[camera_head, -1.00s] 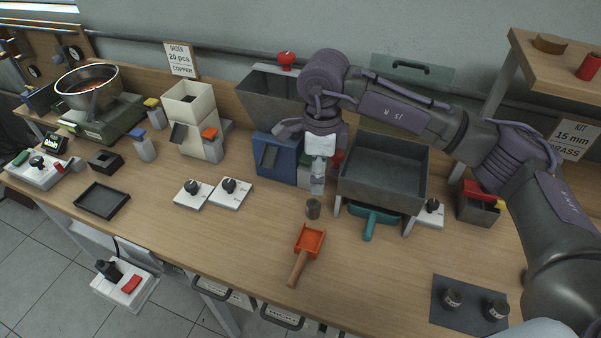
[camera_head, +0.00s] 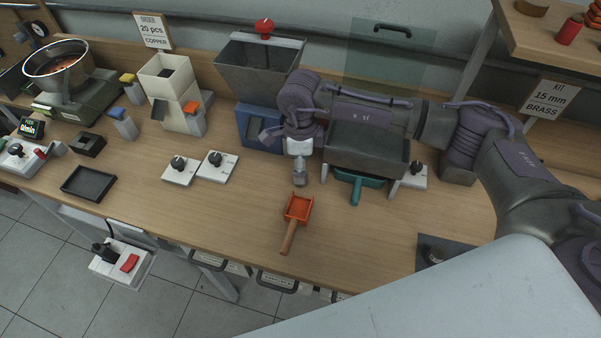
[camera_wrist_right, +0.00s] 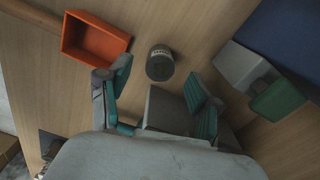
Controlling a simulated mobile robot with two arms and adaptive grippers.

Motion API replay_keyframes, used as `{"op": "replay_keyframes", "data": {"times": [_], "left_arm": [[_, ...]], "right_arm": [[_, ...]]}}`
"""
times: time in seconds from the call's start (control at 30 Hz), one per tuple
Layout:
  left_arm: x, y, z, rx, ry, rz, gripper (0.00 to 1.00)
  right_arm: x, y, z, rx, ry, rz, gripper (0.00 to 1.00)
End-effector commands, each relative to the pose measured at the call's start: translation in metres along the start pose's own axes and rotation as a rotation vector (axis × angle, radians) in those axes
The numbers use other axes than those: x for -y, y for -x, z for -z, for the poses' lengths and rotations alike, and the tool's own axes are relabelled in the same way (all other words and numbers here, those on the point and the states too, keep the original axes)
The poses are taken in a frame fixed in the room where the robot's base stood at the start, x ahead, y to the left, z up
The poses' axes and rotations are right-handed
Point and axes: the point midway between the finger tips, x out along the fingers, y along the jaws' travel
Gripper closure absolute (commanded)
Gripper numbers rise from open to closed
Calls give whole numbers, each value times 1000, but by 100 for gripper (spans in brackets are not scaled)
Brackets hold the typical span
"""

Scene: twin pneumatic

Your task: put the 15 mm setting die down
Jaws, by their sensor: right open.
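The setting die is a small dark grey cylinder with a lettered top. It stands upright on the wooden bench in the right wrist view (camera_wrist_right: 160,66); its lettering is too small to read. In the head view the die (camera_head: 300,180) shows just below my right gripper (camera_head: 300,162). In the wrist view my right gripper (camera_wrist_right: 158,82) is open, its teal-padded fingers apart on either side of the die, with a visible gap at each side. My left gripper is not in view.
An orange scoop (camera_head: 297,209) lies close in front of the die. The grey bin (camera_head: 365,148) on legs, with a teal scoop (camera_head: 355,187) below, stands to the right. A dark mat (camera_head: 428,264) with a die is partly hidden. White dial boxes (camera_head: 215,167) stand left.

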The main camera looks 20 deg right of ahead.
Motion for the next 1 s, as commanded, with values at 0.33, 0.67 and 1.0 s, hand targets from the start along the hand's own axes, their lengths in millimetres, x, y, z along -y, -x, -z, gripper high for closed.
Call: {"op": "replay_keyframes", "data": {"times": [0.33, 0.67, 1.0], "left_arm": [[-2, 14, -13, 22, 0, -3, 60], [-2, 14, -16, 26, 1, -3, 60], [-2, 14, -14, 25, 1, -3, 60]], "right_arm": [[0, -30, 0, 1, 1, 0, 36], [0, -30, 0, 1, 0, 0, 68], [0, -29, 0, 2, 0, 1, 100]]}}
